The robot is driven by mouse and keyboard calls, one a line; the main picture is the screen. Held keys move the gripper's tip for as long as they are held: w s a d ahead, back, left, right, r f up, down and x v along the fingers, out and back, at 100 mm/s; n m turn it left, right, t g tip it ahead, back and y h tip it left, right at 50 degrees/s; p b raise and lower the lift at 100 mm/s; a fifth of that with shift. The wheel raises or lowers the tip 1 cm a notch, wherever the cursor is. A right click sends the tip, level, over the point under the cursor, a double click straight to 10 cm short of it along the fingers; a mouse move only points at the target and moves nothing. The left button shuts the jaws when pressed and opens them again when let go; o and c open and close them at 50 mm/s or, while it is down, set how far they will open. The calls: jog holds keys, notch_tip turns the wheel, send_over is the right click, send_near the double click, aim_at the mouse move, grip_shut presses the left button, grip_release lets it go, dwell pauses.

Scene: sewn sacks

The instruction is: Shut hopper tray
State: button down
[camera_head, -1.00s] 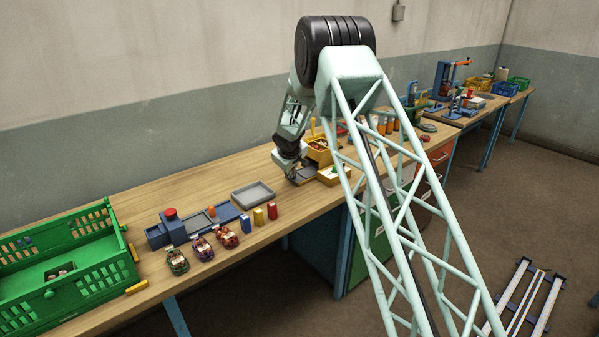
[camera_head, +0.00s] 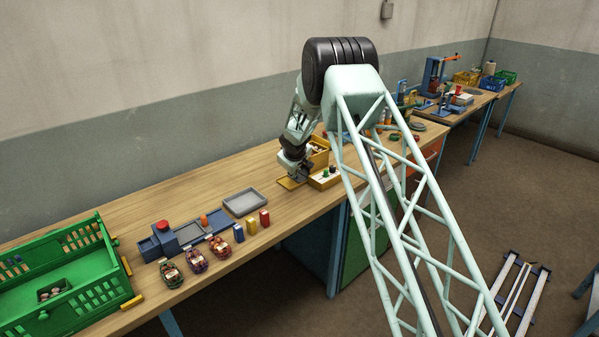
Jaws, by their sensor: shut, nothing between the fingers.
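A yellow hopper (camera_head: 319,151) with small contents stands on the long bench, partly hidden behind my arm. A shallow pale-sided tray (camera_head: 326,180) holding small green and red pieces sits at its front, toward the bench edge. Whether this tray belongs to the hopper and how far out it is, I cannot tell. A flat yellow plate (camera_head: 290,184) lies on the bench left of it. My gripper (camera_head: 299,177) is shut and empty, pointing down low over the bench between the plate and the tray. Contact cannot be made out.
A green crate (camera_head: 60,277) is at far left. Bench behind the grey tray is clear.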

jog(key=shift+s+a+f+b, duration=0.1)
jog(key=shift+s+b, duration=0.1)
jog(key=shift+b, duration=0.35)
jog(key=shift+s+a, duration=0.1)
jog(key=shift+s+a+b, duration=1)
jog(key=shift+s+b, duration=0.15)
jog(key=shift+b, duration=0.85)
jog(key=shift+s+a+r, duration=0.1)
jog(key=shift+s+r, duration=0.1)
jog(key=v, duration=0.9)
jog(key=shift+s+r, duration=0.2)
jog(key=shift+r, duration=0.1)
